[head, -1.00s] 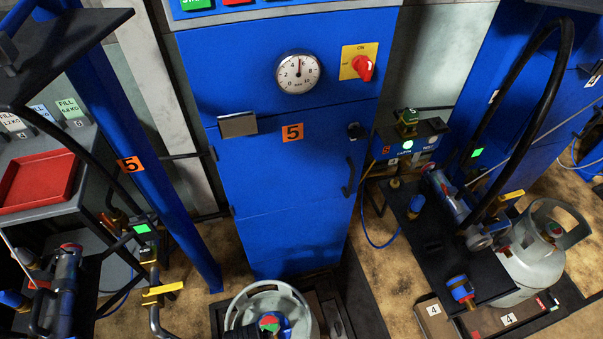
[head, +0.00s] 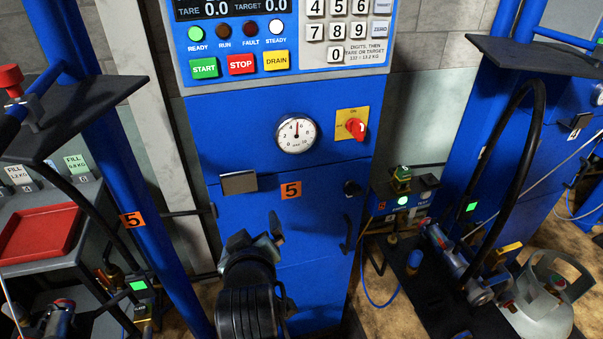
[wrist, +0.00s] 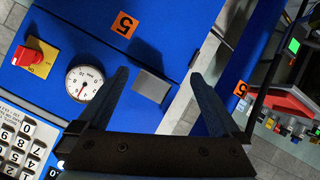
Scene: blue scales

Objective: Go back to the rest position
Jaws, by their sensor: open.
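My gripper (head: 256,240) stands in front of the lower part of the blue scale cabinet (head: 330,225) marked 5. In the wrist view my gripper (wrist: 160,85) has its two dark fingers spread apart, with nothing between them. The cabinet front (wrist: 140,45) fills much of that view, tilted on its side. Its small metal plate (wrist: 151,86) shows behind the gap between the fingers. Whether the fingers touch anything is not shown, but they look clear of the cabinet.
A pressure gauge (head: 296,134) and a red switch (head: 355,128) sit on the cabinet under the keypad panel (head: 340,30). A red tray (head: 40,233) lies on a bench at left. A grey gas cylinder (head: 540,300) and a looped black hose (head: 520,150) stand at right.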

